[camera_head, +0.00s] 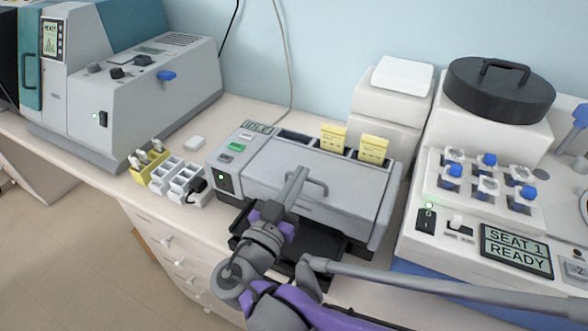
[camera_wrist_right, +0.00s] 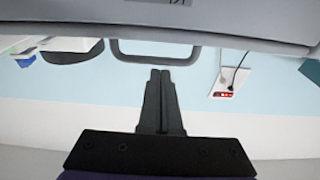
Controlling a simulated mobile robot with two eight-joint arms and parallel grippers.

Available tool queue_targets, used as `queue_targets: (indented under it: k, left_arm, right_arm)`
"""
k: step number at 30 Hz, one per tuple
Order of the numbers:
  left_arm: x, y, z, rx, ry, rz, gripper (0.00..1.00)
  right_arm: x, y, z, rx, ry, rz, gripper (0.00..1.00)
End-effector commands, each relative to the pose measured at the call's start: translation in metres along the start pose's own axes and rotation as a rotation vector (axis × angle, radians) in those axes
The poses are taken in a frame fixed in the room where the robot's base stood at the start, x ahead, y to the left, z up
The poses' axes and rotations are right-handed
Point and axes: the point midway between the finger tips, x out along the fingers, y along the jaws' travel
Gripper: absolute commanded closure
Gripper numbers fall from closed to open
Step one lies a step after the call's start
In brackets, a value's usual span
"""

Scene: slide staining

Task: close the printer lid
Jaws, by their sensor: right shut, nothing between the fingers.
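The printer (camera_head: 232,158) stands in the middle of the bench, with a small screen and a green button at its left. Its broad grey lid (camera_head: 265,168) lies over the body and slopes toward the front; I cannot tell whether it is fully seated. A bar handle (camera_head: 318,184) sits on the lid and also shows in the wrist view (camera_wrist_right: 155,58), just beyond my fingertips. My right gripper (camera_head: 300,174) is shut and empty, close to the handle; contact is unclear. Its fingers show in the wrist view (camera_wrist_right: 160,74). My left gripper is out of view.
A black tray (camera_head: 322,243) projects below the printer's front, partly behind my arm. Yellow cassettes (camera_head: 373,148) stand in slots at its back. White and yellow racks (camera_head: 160,177) stand left. A stainer (camera_head: 440,228) with a lit screen stands close on the right.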

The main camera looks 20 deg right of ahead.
Motion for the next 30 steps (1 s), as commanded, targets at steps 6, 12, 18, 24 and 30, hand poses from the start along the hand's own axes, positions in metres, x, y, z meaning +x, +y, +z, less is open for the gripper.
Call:
queue_targets:
  k: [6, 12, 18, 24, 30]
  left_arm:
    - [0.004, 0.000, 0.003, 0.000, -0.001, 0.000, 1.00]
    - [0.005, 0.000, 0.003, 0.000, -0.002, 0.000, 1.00]
    - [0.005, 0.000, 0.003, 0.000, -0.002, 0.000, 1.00]
    - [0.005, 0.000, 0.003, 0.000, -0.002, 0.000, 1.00]
    - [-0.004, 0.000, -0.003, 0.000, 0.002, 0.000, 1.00]
  right_arm:
    - [-0.005, 0.000, 0.011, 0.000, -0.001, 0.000, 1.00]
    - [-0.007, 0.001, 0.016, 0.001, -0.007, -0.001, 1.00]
    - [-0.007, 0.001, 0.017, 0.001, -0.008, -0.003, 1.00]
    - [-0.008, 0.001, 0.017, 0.001, -0.008, -0.004, 1.00]
    - [-0.004, -0.002, 0.006, 0.001, -0.005, -0.004, 1.00]
